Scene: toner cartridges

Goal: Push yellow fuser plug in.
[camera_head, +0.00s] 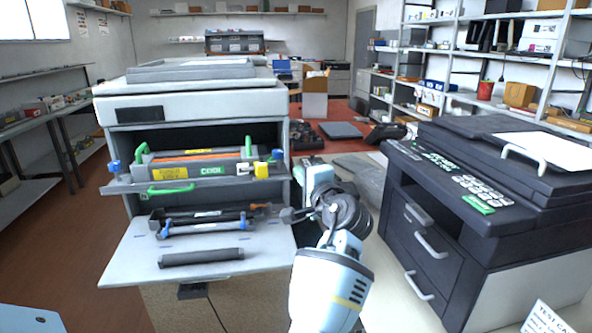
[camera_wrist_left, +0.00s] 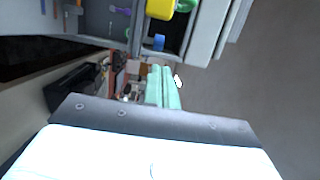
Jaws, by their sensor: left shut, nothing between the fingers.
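The yellow fuser plug (camera_head: 261,171) is at the right end of the fuser unit (camera_head: 195,162) in the open front of the grey printer (camera_head: 205,90). It stands out toward the front; how deeply it is seated cannot be told. In the left wrist view the yellow plug (camera_wrist_left: 160,8) is cut by the top edge, beside a green part. My left gripper (camera_head: 312,161) is to the right of the plug, apart from it. Its mint fingers (camera_wrist_left: 163,85) are together with nothing between them. My right gripper is not in view.
Blue latches (camera_head: 113,166) and green handles (camera_head: 170,189) stick out around the fuser. A fold-down door (camera_head: 125,258) holds dark cartridges (camera_head: 200,257) below. A black printer (camera_head: 440,200) stands close on the right, leaving a narrow gap for my arm.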

